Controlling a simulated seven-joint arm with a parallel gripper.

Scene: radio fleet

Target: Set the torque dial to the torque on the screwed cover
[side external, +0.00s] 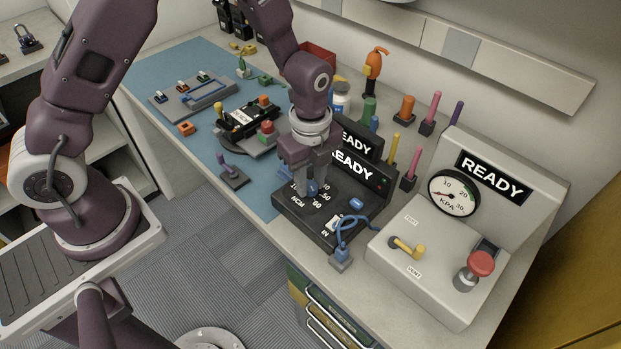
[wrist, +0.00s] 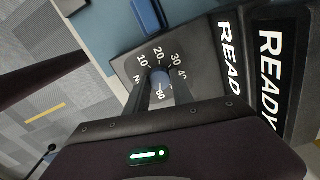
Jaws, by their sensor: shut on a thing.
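The torque dial is a blue knob (side external: 313,188) on a black box (side external: 325,235) whose face carries white numbers and a READY display (side external: 352,168). My gripper (side external: 307,181) points down over the dial and is shut on the knob. In the wrist view the blue knob (wrist: 160,76) sits between the fingers (wrist: 158,90), with 10, 20, 30 and 60 legible around it. The fingers hide part of the scale, and I cannot tell where the knob points. A dark unit with a white label (side external: 245,116) lies farther back; its print is too small to read, and I cannot identify the screwed cover.
A blue cable (side external: 346,232) loops at the box's front right. A grey console (side external: 440,255) with a gauge (side external: 453,193), yellow lever (side external: 409,247) and red button (side external: 481,264) stands at right. Several coloured pegs stand behind the box. The blue mat (side external: 180,65) has free room at far left.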

